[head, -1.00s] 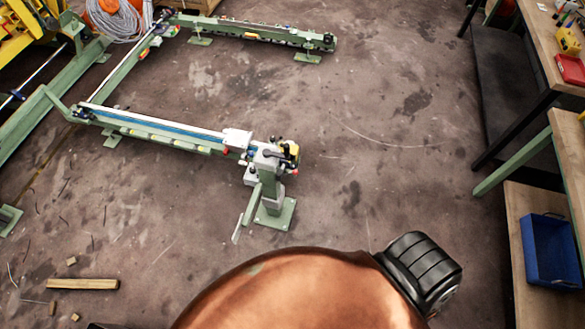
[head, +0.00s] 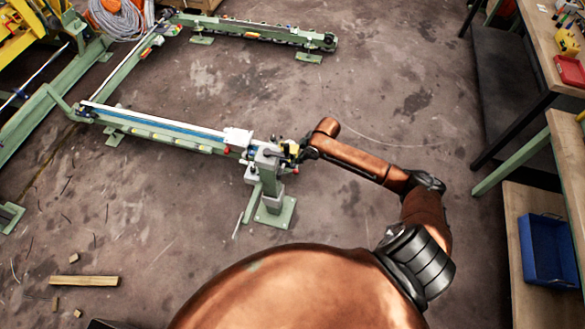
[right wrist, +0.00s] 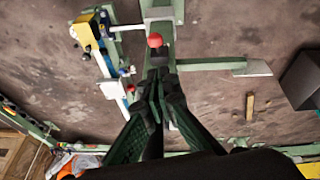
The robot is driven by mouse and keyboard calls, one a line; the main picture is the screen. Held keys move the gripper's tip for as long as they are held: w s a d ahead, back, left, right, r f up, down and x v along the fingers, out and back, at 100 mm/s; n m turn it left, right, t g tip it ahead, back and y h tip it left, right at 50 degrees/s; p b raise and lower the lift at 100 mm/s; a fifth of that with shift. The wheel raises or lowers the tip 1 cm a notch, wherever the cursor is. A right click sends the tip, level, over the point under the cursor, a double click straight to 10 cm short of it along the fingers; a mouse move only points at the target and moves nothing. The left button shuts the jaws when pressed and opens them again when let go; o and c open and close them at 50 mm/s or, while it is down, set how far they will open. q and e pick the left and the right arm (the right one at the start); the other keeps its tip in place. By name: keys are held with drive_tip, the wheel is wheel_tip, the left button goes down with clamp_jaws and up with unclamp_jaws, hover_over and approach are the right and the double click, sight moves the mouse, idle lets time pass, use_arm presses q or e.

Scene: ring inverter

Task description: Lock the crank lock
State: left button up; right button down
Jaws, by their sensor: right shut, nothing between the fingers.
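The green rail frame (head: 165,133) ends at a post (head: 270,190) with a cluster of fittings on top, including a yellow part (head: 290,148). In the right wrist view a red ball knob (right wrist: 155,40) stands on a short stem by the grey post head; I cannot tell for certain which fitting is the crank lock. My right gripper (head: 308,152) is beside the fittings, at their right. In the right wrist view its fingers (right wrist: 158,82) are together and empty, just below the red knob in the picture; contact cannot be told. My left gripper is out of view.
A workbench (head: 545,50) and a shelf with a blue bin (head: 550,248) stand at the right. Wooden pieces (head: 84,281) lie on the floor at the lower left. The floor between the post and the benches is otherwise clear.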

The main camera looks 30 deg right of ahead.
drive_tip(key=b+x, duration=0.2)
drive_tip(key=x, duration=0.8)
drive_tip(key=shift+b, duration=0.4)
drive_tip(key=shift+f, duration=0.15)
